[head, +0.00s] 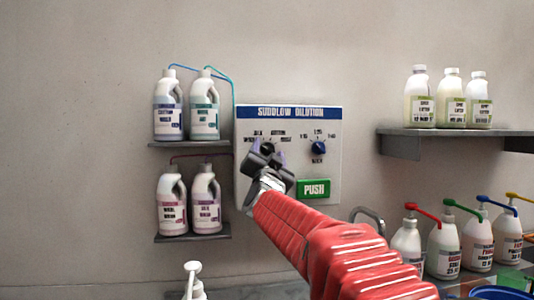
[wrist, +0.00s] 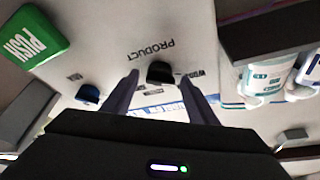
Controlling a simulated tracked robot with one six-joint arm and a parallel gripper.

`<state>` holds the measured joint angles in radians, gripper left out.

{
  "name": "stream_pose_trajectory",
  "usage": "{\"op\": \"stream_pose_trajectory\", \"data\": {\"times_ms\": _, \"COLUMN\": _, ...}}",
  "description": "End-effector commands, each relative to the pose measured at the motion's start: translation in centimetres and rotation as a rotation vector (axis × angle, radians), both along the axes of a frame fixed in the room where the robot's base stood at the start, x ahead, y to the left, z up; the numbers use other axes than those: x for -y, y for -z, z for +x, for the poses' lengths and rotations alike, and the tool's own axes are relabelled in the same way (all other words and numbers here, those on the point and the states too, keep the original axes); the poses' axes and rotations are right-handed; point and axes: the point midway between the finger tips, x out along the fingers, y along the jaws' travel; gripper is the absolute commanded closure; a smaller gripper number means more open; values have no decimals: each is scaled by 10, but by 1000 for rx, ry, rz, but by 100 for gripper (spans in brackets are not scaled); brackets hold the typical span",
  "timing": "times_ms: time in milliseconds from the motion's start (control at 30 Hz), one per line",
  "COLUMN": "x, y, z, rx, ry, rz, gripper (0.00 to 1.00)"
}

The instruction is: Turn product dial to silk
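The dilution panel (head: 292,112) is a white wall box with a blue title strip. Its black product dial (head: 268,147) is on the left, partly hidden by my gripper (head: 267,153). Small labels arc above it; one at upper left seems to read silk. In the wrist view, the product dial (wrist: 160,71) sits between the two fingertips of my gripper (wrist: 159,77), under the upside-down word PRODUCT. The fingers are open, with a gap showing on each side of the dial. I cannot tell which label the dial points at.
A blue ratio dial (head: 319,148) and green PUSH button (head: 313,189) are on the panel's right. Bottles with tubes stand on two shelves (head: 190,144) close on the left. Another bottle shelf (head: 457,132) and pump bottles (head: 443,247) are on the right.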

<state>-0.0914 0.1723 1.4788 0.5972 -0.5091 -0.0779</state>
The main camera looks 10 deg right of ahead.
Motion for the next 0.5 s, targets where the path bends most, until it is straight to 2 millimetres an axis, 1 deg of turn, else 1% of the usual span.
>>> {"op": "stream_pose_trajectory", "data": {"times_ms": 33, "x": 0, "y": 0, "z": 0, "rx": 0, "ry": 0, "rz": 0, "gripper": 51}}
{"op": "stream_pose_trajectory", "data": {"times_ms": 67, "x": 0, "y": 0, "z": 0, "rx": 0, "ry": 0, "rz": 0, "gripper": 53}}
{"op": "stream_pose_trajectory", "data": {"times_ms": 500, "x": 1, "y": 0, "z": 0, "rx": 0, "ry": 1, "rz": 0, "gripper": 84}}
